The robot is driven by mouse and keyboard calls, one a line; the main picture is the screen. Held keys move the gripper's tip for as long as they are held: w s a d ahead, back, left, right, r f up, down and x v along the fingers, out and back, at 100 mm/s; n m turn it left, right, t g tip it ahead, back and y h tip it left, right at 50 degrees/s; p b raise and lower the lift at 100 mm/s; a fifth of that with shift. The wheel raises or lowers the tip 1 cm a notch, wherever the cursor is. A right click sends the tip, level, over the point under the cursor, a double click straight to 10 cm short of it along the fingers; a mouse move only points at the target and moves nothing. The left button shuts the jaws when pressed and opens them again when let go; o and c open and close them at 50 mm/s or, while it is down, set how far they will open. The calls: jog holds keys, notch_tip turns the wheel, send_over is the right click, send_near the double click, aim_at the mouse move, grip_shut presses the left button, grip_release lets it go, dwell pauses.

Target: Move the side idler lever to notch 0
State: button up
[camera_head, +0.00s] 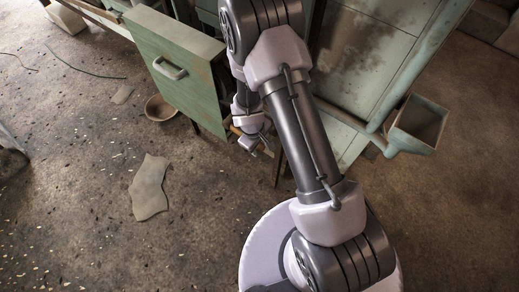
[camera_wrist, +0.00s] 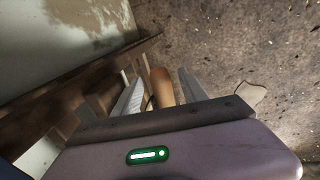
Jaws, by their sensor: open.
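My gripper (camera_wrist: 158,78) is open in the wrist view, one finger on each side of a rounded orange-brown handle (camera_wrist: 162,88). The handle may be the grip of the side idler lever, but its lower end is hidden behind my gripper body. I cannot tell whether either finger touches it. In the head view my gripper (camera_head: 262,148) is low, beside the green cabinet and partly behind my own arm. The lever's notches cannot be made out in either view.
A green cabinet door or drawer front (camera_head: 178,72) with a white handle stands left of my gripper. A bowl (camera_head: 160,108) and a pale sheet (camera_head: 149,188) lie on the littered floor. A green open box (camera_head: 418,124) is at the right. The floor at lower left is mostly free.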

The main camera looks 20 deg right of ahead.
jog(key=shift+d+f, duration=0.1)
jog(key=shift+f, duration=0.4)
grip_shut()
